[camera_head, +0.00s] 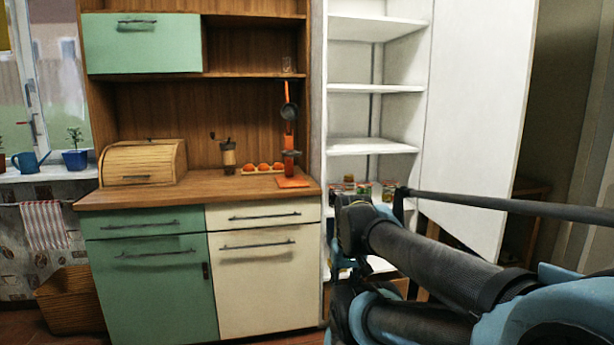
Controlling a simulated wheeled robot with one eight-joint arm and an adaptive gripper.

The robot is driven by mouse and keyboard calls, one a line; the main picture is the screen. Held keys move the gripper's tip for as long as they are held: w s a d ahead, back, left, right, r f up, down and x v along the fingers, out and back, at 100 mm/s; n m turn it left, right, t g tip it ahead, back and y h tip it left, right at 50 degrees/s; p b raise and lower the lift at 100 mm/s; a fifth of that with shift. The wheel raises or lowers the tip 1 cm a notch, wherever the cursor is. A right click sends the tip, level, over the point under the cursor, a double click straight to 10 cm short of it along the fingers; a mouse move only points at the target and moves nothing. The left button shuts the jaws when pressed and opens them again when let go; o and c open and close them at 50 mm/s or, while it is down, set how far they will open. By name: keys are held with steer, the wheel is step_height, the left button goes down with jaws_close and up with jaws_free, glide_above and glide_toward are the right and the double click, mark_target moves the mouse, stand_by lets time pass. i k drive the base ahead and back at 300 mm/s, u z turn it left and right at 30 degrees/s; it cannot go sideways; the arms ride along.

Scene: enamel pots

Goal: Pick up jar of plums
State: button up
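Several small glass jars (388,190) with reddish and dark contents stand on a low shelf of the white cupboard, right of the kitchen unit. They are small in the picture and partly hidden by my arm. I cannot tell which one holds plums. My dark grey and blue arm reaches in from the lower right, in front of the cupboard's lower part.
The white cupboard (373,146) stands open, its tall white door (470,120) swung to the right. On the wooden counter (215,190) are a bread box (143,163), a grinder (228,157), and red-orange fruits (263,166). A wicker basket (70,300) sits on the floor at left.

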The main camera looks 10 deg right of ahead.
mark_target(332, 194)
steer(key=z, duration=0.3)
steer(key=i, duration=0.25)
steer(key=u, duration=1.75)
steer(key=i, duration=0.7)
steer(key=z, duration=2.2)
